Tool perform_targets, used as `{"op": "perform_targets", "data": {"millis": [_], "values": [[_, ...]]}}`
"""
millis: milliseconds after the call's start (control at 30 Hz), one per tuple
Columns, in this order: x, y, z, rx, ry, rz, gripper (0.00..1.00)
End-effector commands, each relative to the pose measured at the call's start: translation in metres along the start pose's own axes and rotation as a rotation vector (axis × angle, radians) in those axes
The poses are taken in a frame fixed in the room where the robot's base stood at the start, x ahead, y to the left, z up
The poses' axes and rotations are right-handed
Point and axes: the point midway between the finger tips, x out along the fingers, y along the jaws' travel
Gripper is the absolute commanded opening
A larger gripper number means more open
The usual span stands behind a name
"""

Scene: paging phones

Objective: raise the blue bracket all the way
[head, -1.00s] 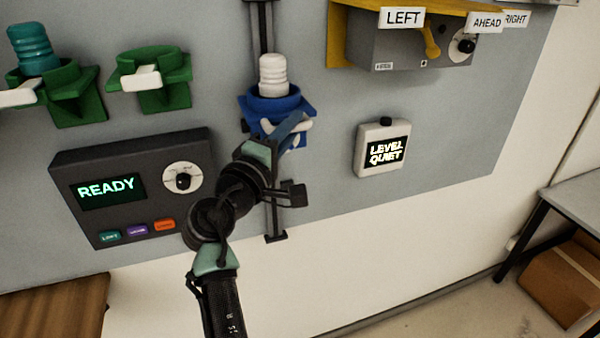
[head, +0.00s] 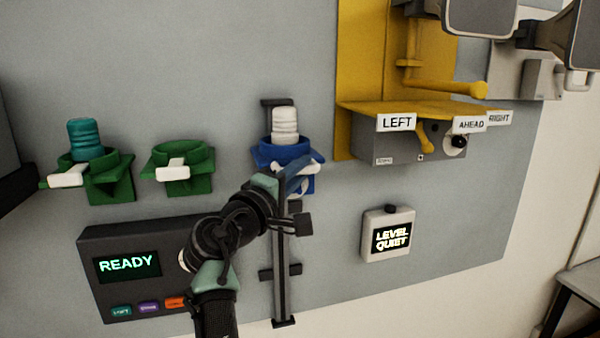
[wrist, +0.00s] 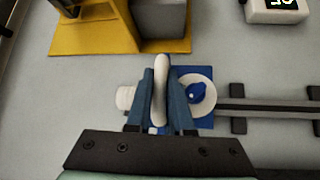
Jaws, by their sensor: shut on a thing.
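The blue bracket (head: 268,154) sits near the top of a dark vertical rail (head: 283,295) on the grey wall panel. A white ribbed handset (head: 285,122) stands upright in its cup. My gripper (head: 298,178) reaches up from below to the bracket's front. In the wrist view, my gripper (wrist: 162,78) has its two blue-grey fingers on either side of a white handle (wrist: 160,92) of the bracket and is shut on it. Blue bracket plate (wrist: 206,70) and a white round part with a blue centre show beside the fingers. The fingertips are partly hidden in the head view.
A yellow shelf (head: 430,108) with a grey box and LEFT, AHEAD and RIGHT signs juts out to the right. Two green brackets (head: 182,178) are on the left, one holding a teal handset (head: 85,138). A READY console (head: 127,262) and a LEVEL QUIET box (head: 388,238) hang lower.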

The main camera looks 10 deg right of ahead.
Motion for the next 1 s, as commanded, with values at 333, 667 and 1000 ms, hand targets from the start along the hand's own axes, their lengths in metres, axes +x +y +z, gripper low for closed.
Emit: {"op": "perform_targets", "data": {"millis": [333, 667, 1000], "values": [[0.0, 0.009, -0.002, 0.006, 0.005, 0.015, 0.32], [-0.001, 0.006, -0.001, 0.005, 0.004, 0.011, 0.32], [-0.04, 0.0, -0.001, 0.007, 0.006, 0.011, 0.32]]}}
